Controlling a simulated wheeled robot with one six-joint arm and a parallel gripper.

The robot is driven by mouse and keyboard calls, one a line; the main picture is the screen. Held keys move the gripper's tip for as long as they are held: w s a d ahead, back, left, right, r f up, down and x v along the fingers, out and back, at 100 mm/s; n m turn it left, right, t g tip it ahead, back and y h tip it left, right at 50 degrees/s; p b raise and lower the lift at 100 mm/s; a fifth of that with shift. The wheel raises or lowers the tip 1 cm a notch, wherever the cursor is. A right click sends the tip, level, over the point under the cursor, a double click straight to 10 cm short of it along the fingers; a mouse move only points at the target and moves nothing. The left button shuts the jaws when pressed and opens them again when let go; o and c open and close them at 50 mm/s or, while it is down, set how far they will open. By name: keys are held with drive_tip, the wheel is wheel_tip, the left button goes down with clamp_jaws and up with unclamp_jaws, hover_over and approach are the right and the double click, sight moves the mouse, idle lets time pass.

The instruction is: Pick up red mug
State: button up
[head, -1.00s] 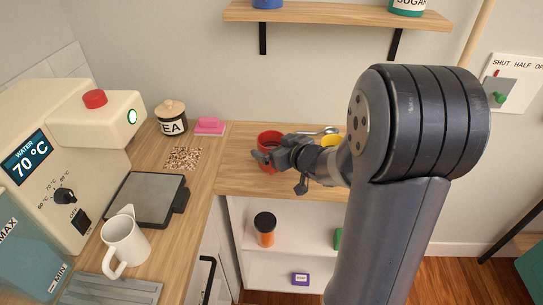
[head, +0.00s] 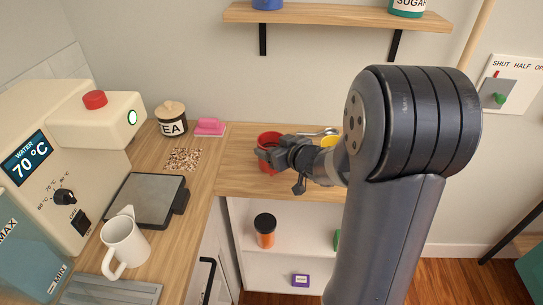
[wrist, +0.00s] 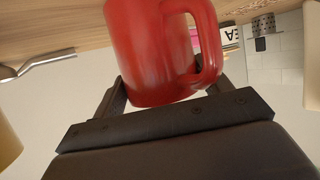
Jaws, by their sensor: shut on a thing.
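The red mug (head: 268,141) stands on the wooden counter in the back corner in the head view, partly hidden behind my gripper (head: 268,156). In the wrist view the red mug (wrist: 158,50) fills the upper middle, with its handle on the right side. My gripper (wrist: 160,98) is shut on the mug, with a dark finger on each side of its body. I cannot tell whether the mug's base is off the counter.
A yellow mug (head: 329,142) and a metal utensil (head: 328,131) are close behind my gripper. A tea jar (head: 172,119), a pink object (head: 210,127) and spilled crumbs (head: 184,159) lie to the left.

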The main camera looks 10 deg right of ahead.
drive_tip(key=shift+c, duration=0.6)
